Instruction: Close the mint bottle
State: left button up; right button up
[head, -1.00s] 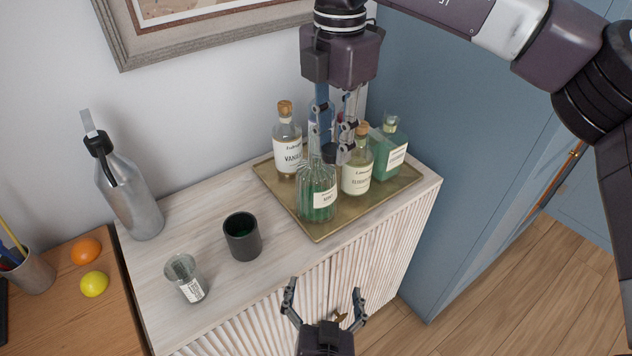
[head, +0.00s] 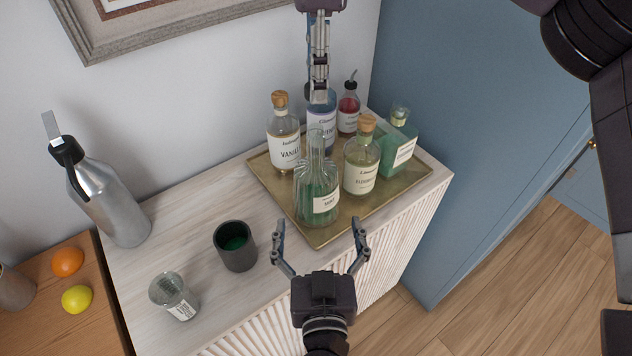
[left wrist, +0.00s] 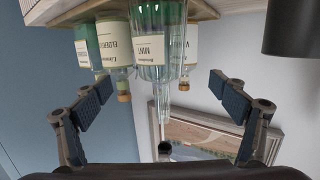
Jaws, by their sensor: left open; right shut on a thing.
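The mint bottle (head: 318,197), fluted clear glass with green liquid, stands upright at the front of the brass tray (head: 388,205). Its slim neck looks open at the top. It also shows upside down in the left wrist view (left wrist: 152,48), between the spread fingers. My left gripper (head: 321,232) is open and empty, in front of and below the bottle. My right gripper (head: 320,86) is shut above and behind the mint neck, in front of the blue lavender bottle (head: 322,117). What it holds is mostly hidden; a small dark piece (left wrist: 165,148), apparently a stopper, shows beyond the neck in the wrist view.
Vanilla (head: 284,140) and elderflower (head: 361,165) bottles with corks stand close beside the mint. A green square bottle (head: 399,150) and a red bottle (head: 348,108) stand behind. A dark cup (head: 235,247), a glass (head: 174,296) and a steel bottle (head: 112,205) are left.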

pick_arm(q)
jog(key=w, duration=0.4)
jog(key=w+f, duration=0.1)
jog(key=w, duration=0.3)
jog(key=w+f, duration=0.1)
jog(key=w, duration=0.3)
jog(key=shift+w+a, duration=0.25)
jog(key=shift+w, duration=0.05)
pick_arm(e)
jog(key=shift+w+f, duration=0.25)
jog(key=shift+w, duration=0.2)
pick_arm(q)
jog(key=shift+s, duration=0.1)
pick_arm(e)
jog(key=shift+s, duration=0.1)
pick_arm(q)
jog(key=shift+c, duration=0.4)
jog(key=c, duration=1.7)
pick_arm(e)
send_over(317, 127)
jog(key=shift+f, duration=2.45)
jog(key=shift+f, duration=0.9)
jog(key=shift+f, duration=0.55)
